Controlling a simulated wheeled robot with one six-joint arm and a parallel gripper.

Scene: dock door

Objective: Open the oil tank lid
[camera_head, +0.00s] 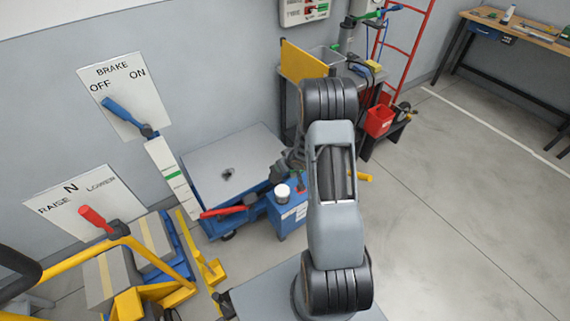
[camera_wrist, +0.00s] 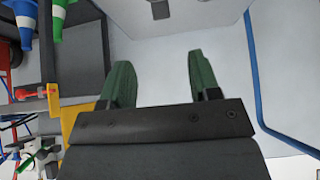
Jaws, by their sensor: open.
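A blue tank (camera_head: 291,215) with white labels stands low, just left of my arm in the head view. A round white lid (camera_head: 283,190) sits on its top, and looks closed. I take this to be the oil tank. My gripper (camera_wrist: 155,80) shows in the wrist view with two green fingers spread apart and only a pale grey surface beyond them. It is open and empty. In the head view my arm hides most of the gripper, and the tank does not clearly show in the wrist view.
A blue cart with a grey top (camera_head: 225,165) and a red handle (camera_head: 222,211) stands left of the tank. A brake lever (camera_head: 122,112) and yellow rails (camera_head: 205,260) are further left. A red bin (camera_head: 379,121) is behind right. The floor (camera_head: 450,200) at right is clear.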

